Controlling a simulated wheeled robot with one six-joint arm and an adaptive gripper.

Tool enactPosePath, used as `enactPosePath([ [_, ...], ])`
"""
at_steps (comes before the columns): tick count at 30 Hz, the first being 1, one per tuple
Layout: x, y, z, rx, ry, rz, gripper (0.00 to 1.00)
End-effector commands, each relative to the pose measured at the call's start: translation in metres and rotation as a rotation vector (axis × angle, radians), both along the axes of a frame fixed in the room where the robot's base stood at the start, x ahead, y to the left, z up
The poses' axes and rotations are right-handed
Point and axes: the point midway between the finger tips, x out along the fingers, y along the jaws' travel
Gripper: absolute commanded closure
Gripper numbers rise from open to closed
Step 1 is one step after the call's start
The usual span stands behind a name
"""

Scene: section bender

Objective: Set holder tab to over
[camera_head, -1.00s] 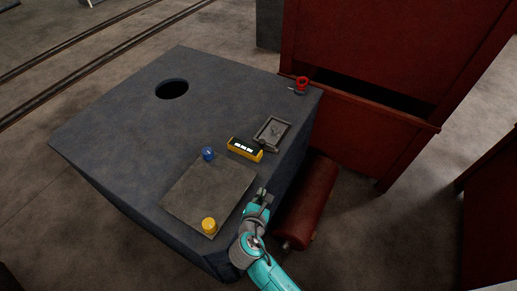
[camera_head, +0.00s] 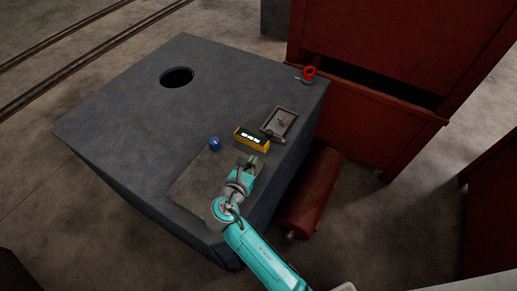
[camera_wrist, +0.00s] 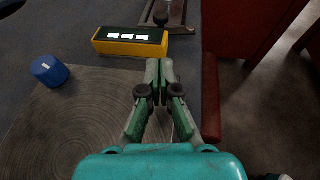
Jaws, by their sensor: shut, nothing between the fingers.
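A small grey framed fixture (camera_head: 281,122) lies near the right edge of the dark machine top, with a small raised piece inside its frame. It looks like the holder tab, but its setting is too small to read. My gripper (camera_head: 250,161) is shut and empty, over the far right part of the square plate, short of the fixture. Its fingertips (camera_wrist: 160,66) meet in the wrist view.
A yellow display box (camera_head: 252,139) stands between my gripper and the fixture's left side. A red button (camera_head: 309,73) is at the far right corner. A round hole (camera_head: 177,77) opens at the back.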

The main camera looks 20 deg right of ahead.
Motion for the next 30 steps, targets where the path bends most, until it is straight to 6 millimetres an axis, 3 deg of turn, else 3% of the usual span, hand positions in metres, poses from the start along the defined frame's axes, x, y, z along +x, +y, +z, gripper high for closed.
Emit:
enactPosePath([
  [19,0.078,-0.071,-0.027,0.002,-0.002,-0.002,1.0],
  [30,0.096,-0.087,-0.028,0.0,0.0,0.0,1.0],
])
